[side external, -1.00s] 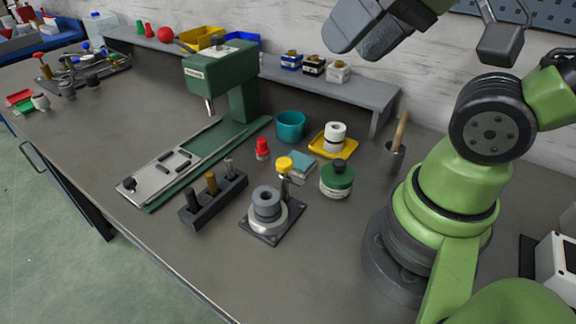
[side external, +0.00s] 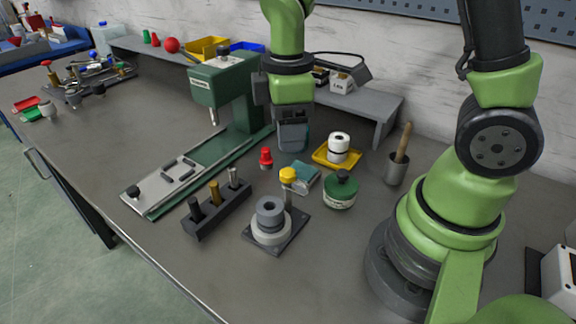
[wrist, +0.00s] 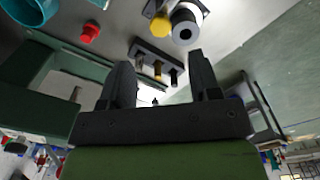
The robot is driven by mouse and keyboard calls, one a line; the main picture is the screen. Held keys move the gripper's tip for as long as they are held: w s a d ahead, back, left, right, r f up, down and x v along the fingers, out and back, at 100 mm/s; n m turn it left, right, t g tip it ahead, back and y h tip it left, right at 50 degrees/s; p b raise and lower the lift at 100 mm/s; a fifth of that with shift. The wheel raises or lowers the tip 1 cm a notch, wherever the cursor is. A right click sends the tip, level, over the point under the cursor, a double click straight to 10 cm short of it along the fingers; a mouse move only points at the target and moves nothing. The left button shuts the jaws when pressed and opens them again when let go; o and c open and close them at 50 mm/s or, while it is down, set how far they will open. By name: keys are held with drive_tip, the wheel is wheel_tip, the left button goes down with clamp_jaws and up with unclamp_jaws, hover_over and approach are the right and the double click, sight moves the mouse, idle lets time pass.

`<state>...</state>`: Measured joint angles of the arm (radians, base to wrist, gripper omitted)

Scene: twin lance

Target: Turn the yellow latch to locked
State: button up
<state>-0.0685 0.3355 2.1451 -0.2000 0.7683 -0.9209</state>
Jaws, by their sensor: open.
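The yellow latch (side external: 288,174) is a round knob on a short post, on a dark square plate (side external: 291,238) beside a stack of grey rings (side external: 269,214). My gripper (side external: 293,146) hangs pointing down in the side view, above and behind the latch and apart from it. In the wrist view, the latch knob (wrist: 158,26) shows at the top beside the grey rings (wrist: 186,31). My gripper's two fingers (wrist: 161,68) stand apart with nothing between them. The knob's markings are too small to read.
A green press (side external: 216,84) stands left of my gripper. The front of the bench is clear.

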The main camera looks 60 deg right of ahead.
sight(288, 172)
wheel_tip(288, 172, down, 8)
drive_tip(key=shift+f, duration=0.1)
idle(0.4)
drive_tip(key=c, duration=0.9)
